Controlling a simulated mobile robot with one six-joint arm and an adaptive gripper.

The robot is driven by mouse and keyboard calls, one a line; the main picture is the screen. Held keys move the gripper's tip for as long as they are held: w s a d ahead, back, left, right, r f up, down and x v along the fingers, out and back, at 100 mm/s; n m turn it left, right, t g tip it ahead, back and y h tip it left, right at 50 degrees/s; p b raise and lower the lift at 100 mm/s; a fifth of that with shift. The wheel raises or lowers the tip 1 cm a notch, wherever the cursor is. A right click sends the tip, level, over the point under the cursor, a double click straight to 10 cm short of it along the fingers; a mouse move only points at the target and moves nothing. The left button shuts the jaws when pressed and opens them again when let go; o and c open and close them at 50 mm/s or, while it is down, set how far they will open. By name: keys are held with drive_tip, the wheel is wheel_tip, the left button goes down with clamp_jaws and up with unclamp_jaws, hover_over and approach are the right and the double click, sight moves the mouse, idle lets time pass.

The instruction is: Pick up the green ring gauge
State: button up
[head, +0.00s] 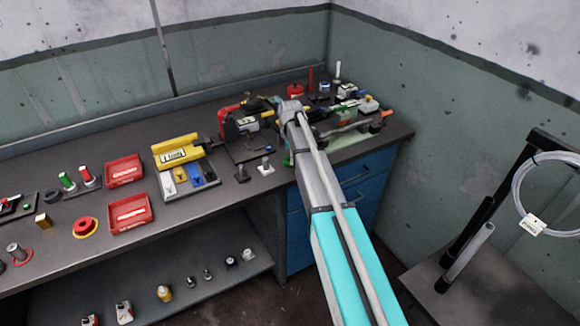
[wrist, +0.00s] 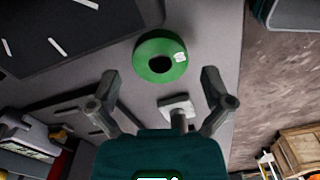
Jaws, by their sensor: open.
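The green ring gauge (wrist: 147,63) lies flat on the grey bench top in the wrist view, with a dark round hole and a small white label. My gripper (wrist: 159,78) is open and empty. Its two fingers spread to the left and right, and the ring shows just beyond the fingertips, between their lines. The ring appears apart from both fingers. In the head view only a green sliver, likely the ring (head: 287,159), shows beside my arm, which hides the rest. My gripper is mostly hidden there behind my arm.
A small pale block with a grey post (wrist: 178,106) stands between my fingers in the wrist view, nearer than the ring. A dark mat (wrist: 70,40) lies left. The bench edge and floor (wrist: 280,80) are right. Red trays (head: 125,170) and a yellow holder (head: 177,150) stand further left.

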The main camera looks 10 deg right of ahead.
drive_tip(key=shift+f+b, duration=0.6)
drive_tip(key=shift+f, duration=0.25)
drive_tip(key=c, duration=1.2)
drive_tip(key=shift+r+p, duration=0.25)
drive_tip(key=shift+p, duration=0.05)
wheel_tip(320, 180, up, 2)
drive_tip(key=shift+r+p, duration=0.1)
drive_tip(key=shift+p, duration=1)
drive_tip(key=s+a+r+p, duration=0.1)
drive_tip(key=s+r+p, duration=0.9)
drive_tip(key=s, duration=0.4)
drive_tip(key=shift+a+r, duration=0.15)
drive_tip(key=shift+r, duration=0.05)
drive_tip(key=shift+w, duration=0.1)
